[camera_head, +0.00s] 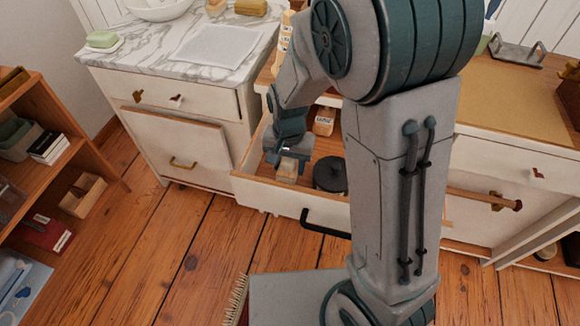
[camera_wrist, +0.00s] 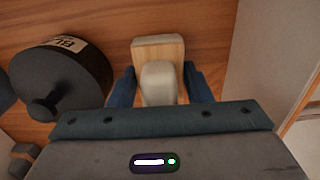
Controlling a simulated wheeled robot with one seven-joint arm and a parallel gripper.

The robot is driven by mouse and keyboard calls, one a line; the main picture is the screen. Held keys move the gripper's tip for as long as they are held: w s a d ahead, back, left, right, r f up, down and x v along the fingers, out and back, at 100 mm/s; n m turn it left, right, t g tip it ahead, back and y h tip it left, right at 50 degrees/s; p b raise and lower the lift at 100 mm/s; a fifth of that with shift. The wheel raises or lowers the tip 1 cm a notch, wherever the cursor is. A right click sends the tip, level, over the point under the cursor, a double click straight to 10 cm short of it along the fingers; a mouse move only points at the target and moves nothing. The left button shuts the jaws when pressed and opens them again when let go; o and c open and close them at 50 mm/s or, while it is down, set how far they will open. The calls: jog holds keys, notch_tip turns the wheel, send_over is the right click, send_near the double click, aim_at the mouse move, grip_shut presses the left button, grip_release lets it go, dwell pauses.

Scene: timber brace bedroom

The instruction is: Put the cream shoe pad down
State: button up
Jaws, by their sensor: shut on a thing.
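My gripper (camera_head: 287,158) reaches down into an open white-fronted drawer (camera_head: 285,201) near its left end. It is shut on the cream shoe pad (camera_head: 287,170), which shows as a pale block under the fingers. In the wrist view my gripper (camera_wrist: 160,85) has its dark fingers on either side of the pad's rounded cream part (camera_wrist: 159,82). The pad's wooden part (camera_wrist: 158,48) sticks out beyond them. The pad is over the drawer's wooden floor (camera_wrist: 110,20); I cannot tell whether it touches it. My arm hides part of the drawer.
A round black lidded tin (camera_head: 330,174) stands in the drawer right of the pad; it is close left in the wrist view (camera_wrist: 62,80). A small labelled wooden item (camera_head: 324,121) is farther back. The drawer's side wall (camera_wrist: 255,60) is close to the gripper.

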jog(key=shift+f, duration=0.6)
jog(key=shift+f, duration=0.15)
jog(key=o, duration=1)
jog(key=shift+o, duration=0.2)
